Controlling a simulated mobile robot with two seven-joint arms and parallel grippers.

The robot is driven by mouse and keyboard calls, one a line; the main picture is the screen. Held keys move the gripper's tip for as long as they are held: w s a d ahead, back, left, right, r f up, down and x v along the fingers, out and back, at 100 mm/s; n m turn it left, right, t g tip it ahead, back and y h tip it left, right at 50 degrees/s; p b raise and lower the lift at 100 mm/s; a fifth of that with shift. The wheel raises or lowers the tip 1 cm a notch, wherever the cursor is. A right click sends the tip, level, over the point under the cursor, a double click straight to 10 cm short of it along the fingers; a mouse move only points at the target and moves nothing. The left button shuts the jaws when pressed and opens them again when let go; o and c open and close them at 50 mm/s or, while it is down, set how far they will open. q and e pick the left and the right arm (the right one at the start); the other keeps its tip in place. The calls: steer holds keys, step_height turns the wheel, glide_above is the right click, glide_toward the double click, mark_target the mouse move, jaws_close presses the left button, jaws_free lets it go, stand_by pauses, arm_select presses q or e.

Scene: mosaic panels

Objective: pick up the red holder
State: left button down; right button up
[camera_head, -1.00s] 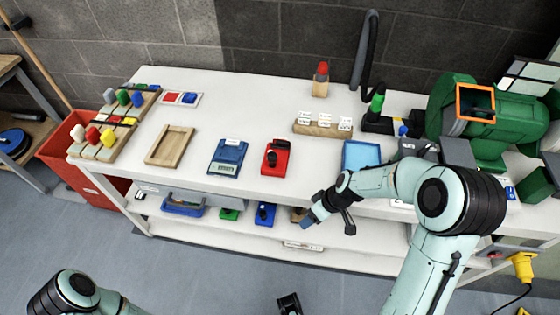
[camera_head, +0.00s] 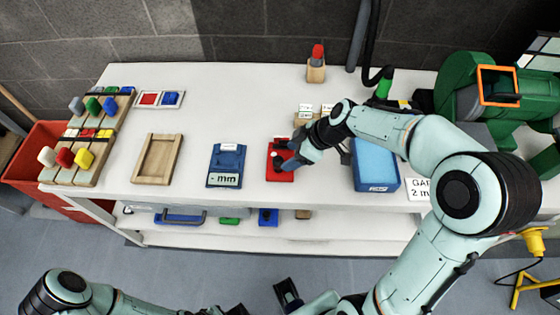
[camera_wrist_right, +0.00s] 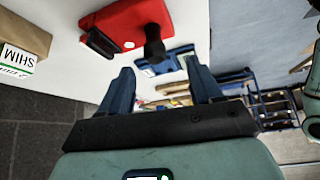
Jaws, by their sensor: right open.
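The red holder (camera_head: 279,174) lies on the white bench, right of the blue one. It has a dark knob or handle, and my right gripper partly covers it in the head view. In the right wrist view the red holder (camera_wrist_right: 122,22) is at the top, with a black post and a black part on it. My right gripper (camera_head: 290,158) is over or beside the red holder in the head view. In the wrist view its open jaws (camera_wrist_right: 160,84) have nothing between them, and the holder is beyond the fingertips. My left arm shows at the bottom left; its jaws are unclear.
A blue holder (camera_head: 226,165) stands left of the red one, and a wooden tray (camera_head: 158,159) farther left. A blue bin or pad (camera_head: 375,166) lies to the right. A wooden block with labels (camera_head: 306,118) stands behind. A lower shelf (camera_head: 340,225) runs under the bench.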

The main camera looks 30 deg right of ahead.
mark_target(280, 159)
steer(key=shift+w+d+p+x, duration=0.1)
steer(key=shift+w+p+x, duration=0.1)
steer(key=shift+x, duration=1.35)
steer(key=shift+w+d+p+x, duration=0.1)
steer(key=shift+w+p+x, duration=0.05)
steer(key=shift+x, duration=1.35)
steer(key=shift+r, duration=0.15)
jaws_close()
